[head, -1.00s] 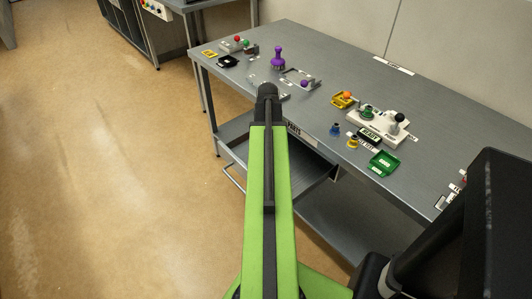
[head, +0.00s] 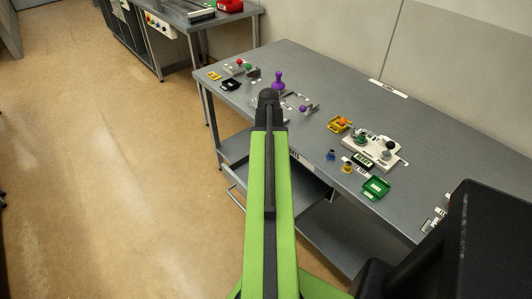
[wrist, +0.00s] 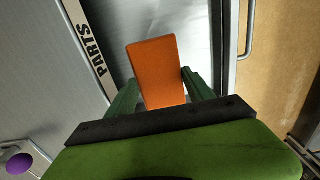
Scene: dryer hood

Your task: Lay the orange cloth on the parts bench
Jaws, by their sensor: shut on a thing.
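The orange cloth (wrist: 157,72) looks like a flat, stiff rectangle in the wrist view. My gripper (wrist: 160,92) is shut on it, with a green finger on either side. In the head view my arm hides the gripper and the cloth. The parts bench (head: 335,98) is a grey metal table carrying several small items. Its front edge bears a PARTS label, which also shows on the bench edge in the wrist view (wrist: 92,52). The cloth appears beyond that edge, over the open drawer or shelf side, not over the bench top.
Bare top lies at the back and middle. Open floor lies left.

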